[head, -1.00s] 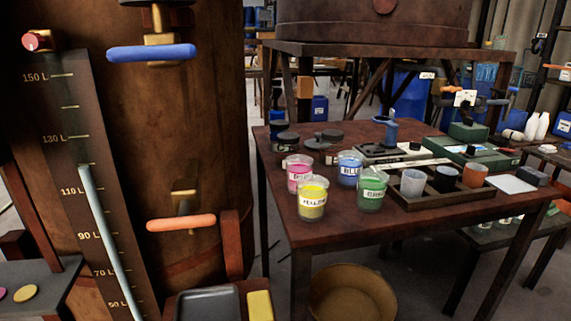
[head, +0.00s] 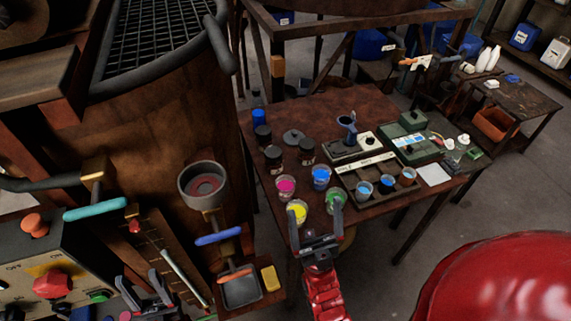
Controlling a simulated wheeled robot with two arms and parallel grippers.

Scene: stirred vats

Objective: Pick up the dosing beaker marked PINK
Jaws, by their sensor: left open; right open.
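The pink beaker (head: 286,186) is a clear cup of magenta liquid standing upright at the left front of the brown table. The blue beaker (head: 321,177) is right of it, the yellow beaker (head: 298,210) in front of it, and the green beaker (head: 336,200) to the front right. The labels are too small to read now. My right gripper (head: 317,224) is open and empty at the table's front edge, its fingers near the yellow and green beakers and apart from the pink one. My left gripper (head: 142,284) is open and empty at the lower left, by the vat's controls.
Dark lidded jars (head: 273,158) stand behind the pink beaker. A tray (head: 348,182) with three cups lies to the right, with instruments (head: 352,148) behind it. The vat (head: 155,140) with a round cup fitting (head: 203,184) rises left of the table.

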